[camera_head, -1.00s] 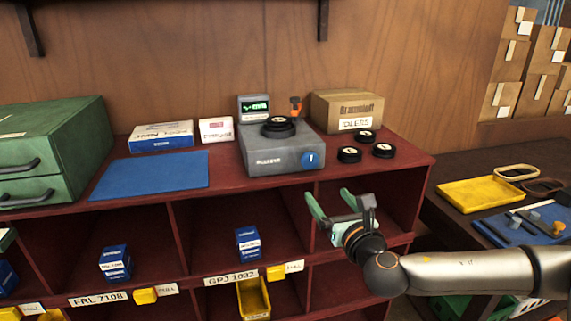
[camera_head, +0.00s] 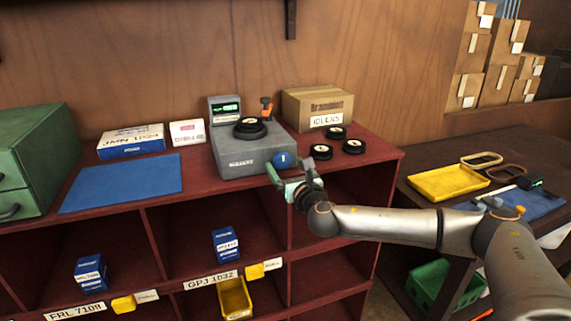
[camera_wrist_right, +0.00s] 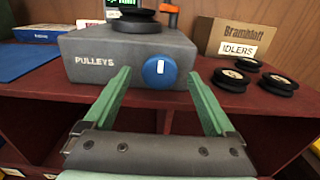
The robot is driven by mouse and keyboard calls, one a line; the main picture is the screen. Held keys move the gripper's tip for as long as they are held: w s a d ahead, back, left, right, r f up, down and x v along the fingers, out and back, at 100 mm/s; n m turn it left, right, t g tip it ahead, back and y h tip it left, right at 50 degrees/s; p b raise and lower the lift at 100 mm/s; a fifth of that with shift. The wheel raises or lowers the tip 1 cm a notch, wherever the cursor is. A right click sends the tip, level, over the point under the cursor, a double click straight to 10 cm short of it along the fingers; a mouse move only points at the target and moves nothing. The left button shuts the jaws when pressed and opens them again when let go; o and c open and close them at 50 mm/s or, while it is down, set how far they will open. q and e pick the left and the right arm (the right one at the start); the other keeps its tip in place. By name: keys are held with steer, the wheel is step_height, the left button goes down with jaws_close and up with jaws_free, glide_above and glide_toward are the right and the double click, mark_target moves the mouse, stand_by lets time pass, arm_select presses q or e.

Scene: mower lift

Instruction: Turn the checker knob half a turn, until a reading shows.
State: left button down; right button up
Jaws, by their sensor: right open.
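The grey checker (camera_head: 250,150), marked PULLEYS in the wrist view, stands on the red shelf unit's top. Its round blue knob (camera_head: 281,160) sits at the right of its front face; the knob's white mark is upright in the wrist view (camera_wrist_right: 160,70). A black pulley (camera_head: 250,128) rests on top of the checker. Its small display (camera_head: 226,109) glows green, too small to read. My right gripper (camera_head: 288,170) is open just in front of the knob. In the wrist view its green fingers (camera_wrist_right: 158,88) stand apart on either side of the knob, seemingly not touching it. My left gripper is out of view.
Several black idlers lie right of the checker, before the cardboard IDLERS box (camera_head: 318,108). A blue mat (camera_head: 121,184) and small boxes are at left. An orange-topped part (camera_head: 266,106) stands at the checker's back right. The shelf's front edge runs below the gripper.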

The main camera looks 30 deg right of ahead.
steer(key=shift+w+d, duration=0.1)
steer(key=shift+w, duration=0.3)
steer(key=c, duration=1.4)
